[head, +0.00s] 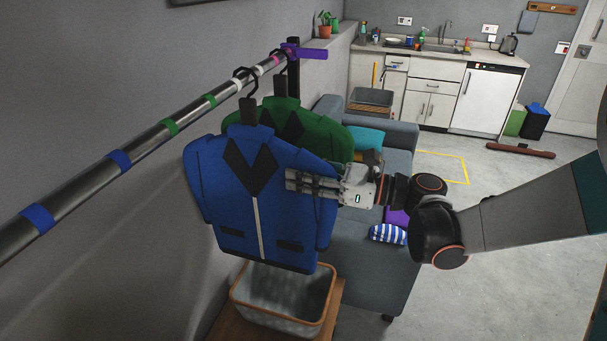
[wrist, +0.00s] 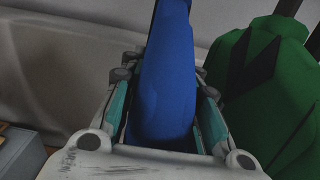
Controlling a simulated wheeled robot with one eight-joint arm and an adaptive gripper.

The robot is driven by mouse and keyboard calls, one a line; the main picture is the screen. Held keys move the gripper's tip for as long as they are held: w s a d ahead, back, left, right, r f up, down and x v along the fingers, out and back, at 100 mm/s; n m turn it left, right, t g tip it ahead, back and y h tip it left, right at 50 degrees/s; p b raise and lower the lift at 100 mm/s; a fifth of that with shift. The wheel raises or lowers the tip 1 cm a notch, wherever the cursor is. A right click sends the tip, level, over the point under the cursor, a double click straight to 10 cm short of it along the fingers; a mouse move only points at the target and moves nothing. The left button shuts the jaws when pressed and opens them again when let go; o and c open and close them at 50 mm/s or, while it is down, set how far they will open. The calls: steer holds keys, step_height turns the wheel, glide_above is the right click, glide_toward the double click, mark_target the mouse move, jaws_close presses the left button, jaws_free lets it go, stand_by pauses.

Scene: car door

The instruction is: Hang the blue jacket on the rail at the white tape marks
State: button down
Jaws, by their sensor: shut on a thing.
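The blue jacket (head: 225,205) hangs upright below the rail (head: 190,112), in front of the green jacket (head: 325,135). Its dark hanger hook (head: 246,73) is at the rail by a white tape mark (head: 237,85); I cannot tell whether it bears on the rail. My gripper (head: 300,184) is shut on the jacket's right side, near the sleeve. In the wrist view the blue cloth (wrist: 165,85) fills the space between the fingers (wrist: 165,110). The green jacket (wrist: 260,90) is close on the right there.
Blue tape (head: 38,218) and green tape (head: 170,127) mark the nearer rail. A purple bracket (head: 308,53) is at its far end. A basket (head: 245,310) stands below the jackets, and a grey sofa (head: 375,265) stands to the right. Open floor lies beyond.

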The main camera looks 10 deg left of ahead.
steer(key=c, duration=1.1)
jaws_free()
steer(key=shift+n+t+h, duration=0.3)
steer(key=shift+n+h, duration=0.3)
steer(key=shift+h, duration=0.3)
steer(key=v, duration=0.3)
steer(key=f+v, duration=0.1)
steer(key=v, duration=0.3)
steer(key=f+v, duration=0.1)
steer(key=v, duration=0.3)
steer(key=shift+s+d+f, duration=0.15)
steer(key=shift+s+d, duration=0.2)
steer(key=shift+s+d+f+n+t+h, duration=0.65)
steer(key=shift+s+d+f+n+h, duration=0.25)
steer(key=shift+s+d+n+h, duration=1.95)
steer(key=shift+s+d+f+n+t+h, duration=0.7)
steer(key=shift+s+d+f+n+h, duration=0.25)
steer(key=shift+s+d+n+h, duration=1.9)
steer(key=shift+s+d+f+n+t+h, duration=0.8)
steer(key=shift+s+d+n+h, duration=1.4)
steer(key=shift+d+n, duration=1.2)
